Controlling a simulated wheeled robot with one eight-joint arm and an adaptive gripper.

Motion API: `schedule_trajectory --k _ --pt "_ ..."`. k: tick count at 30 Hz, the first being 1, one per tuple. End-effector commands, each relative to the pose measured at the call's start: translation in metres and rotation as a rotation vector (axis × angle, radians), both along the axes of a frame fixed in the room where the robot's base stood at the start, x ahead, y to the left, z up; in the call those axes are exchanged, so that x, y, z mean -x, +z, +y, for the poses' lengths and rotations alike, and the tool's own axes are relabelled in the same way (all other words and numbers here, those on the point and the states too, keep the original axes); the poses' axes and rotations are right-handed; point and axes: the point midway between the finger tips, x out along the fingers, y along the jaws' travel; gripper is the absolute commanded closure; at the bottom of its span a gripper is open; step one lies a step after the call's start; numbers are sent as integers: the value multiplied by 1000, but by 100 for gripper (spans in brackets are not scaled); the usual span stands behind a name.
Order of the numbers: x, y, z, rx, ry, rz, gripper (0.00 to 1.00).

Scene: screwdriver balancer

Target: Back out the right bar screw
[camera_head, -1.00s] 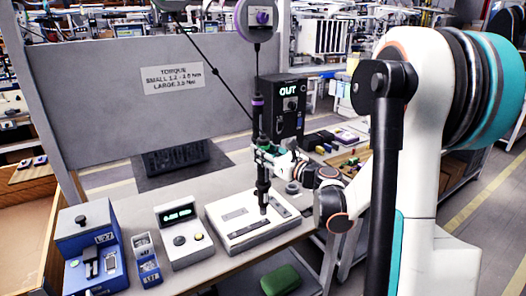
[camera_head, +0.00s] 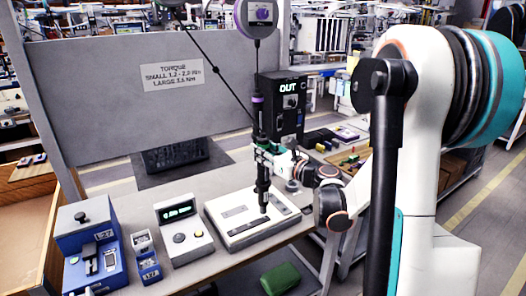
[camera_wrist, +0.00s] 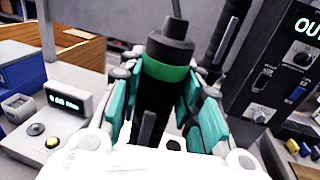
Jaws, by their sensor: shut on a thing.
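In the wrist view the driver (camera_wrist: 165,65), with a green band, stands between my teal-padded fingers (camera_wrist: 160,105). In the wrist view my gripper and the driver hide the bit.
A dark control box showing "OUT" (camera_head: 280,105) stands behind the driver. A display unit (camera_head: 183,233), a small blue bin (camera_head: 145,258) and a blue device (camera_head: 92,250) stand to the left. A grey panel (camera_head: 120,90) with a torque sign closes the back.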

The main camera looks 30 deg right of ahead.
Motion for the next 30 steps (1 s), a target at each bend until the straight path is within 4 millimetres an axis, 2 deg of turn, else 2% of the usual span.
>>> schedule_trajectory --k 3,19,30 --pt "0 -6 -1 0 -2 0 100" --pt "0 -7 -1 0 -2 0 100" --pt "0 -16 -1 0 -1 0 100"
